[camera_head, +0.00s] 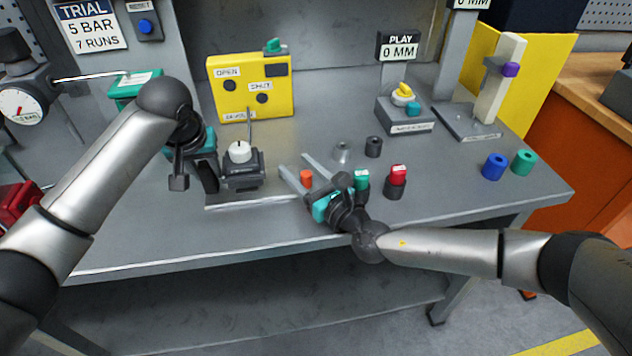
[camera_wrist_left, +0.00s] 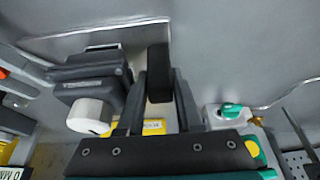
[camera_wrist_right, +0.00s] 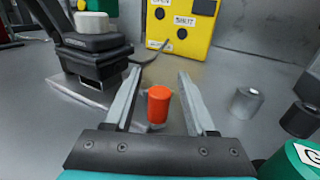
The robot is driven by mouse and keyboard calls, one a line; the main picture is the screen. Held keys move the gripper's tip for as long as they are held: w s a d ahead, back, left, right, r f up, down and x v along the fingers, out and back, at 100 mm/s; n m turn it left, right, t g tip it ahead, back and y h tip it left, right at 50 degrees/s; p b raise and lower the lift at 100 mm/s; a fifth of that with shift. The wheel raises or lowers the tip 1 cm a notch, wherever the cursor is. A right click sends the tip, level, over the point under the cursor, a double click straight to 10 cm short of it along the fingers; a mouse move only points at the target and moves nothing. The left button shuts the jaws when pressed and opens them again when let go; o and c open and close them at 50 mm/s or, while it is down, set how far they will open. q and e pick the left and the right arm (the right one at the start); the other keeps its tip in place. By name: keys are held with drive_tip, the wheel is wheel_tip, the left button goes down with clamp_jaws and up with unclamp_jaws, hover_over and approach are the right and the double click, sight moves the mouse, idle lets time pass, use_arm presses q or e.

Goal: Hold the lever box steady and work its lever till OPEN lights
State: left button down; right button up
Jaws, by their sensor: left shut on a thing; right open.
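The lever box (camera_head: 242,172) is dark grey with a white round knob (camera_head: 240,151) on top and stands on the bench. It also shows in the left wrist view (camera_wrist_left: 88,72) and right wrist view (camera_wrist_right: 88,50). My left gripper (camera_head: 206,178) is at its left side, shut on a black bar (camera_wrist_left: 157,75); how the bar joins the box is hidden. The yellow panel (camera_head: 270,85) behind carries OPEN and SHUT lamps, both dark. My right gripper (camera_head: 294,168) is open, right of the box and apart from it. An orange peg (camera_wrist_right: 158,104) stands between its fingers, with gaps on both sides.
Near my right gripper stand a green-topped part (camera_head: 362,180), a red-topped part (camera_head: 397,176) and grey cylinders (camera_head: 373,147). Blue (camera_head: 494,166) and green rings lie at the right. A green box (camera_head: 134,86) sits back left. The bench front between the arms is clear.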

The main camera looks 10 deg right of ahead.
drive_tip(key=v, duration=1.1)
drive_tip(key=shift+s+d, duration=0.2)
drive_tip(key=shift+c, duration=0.2)
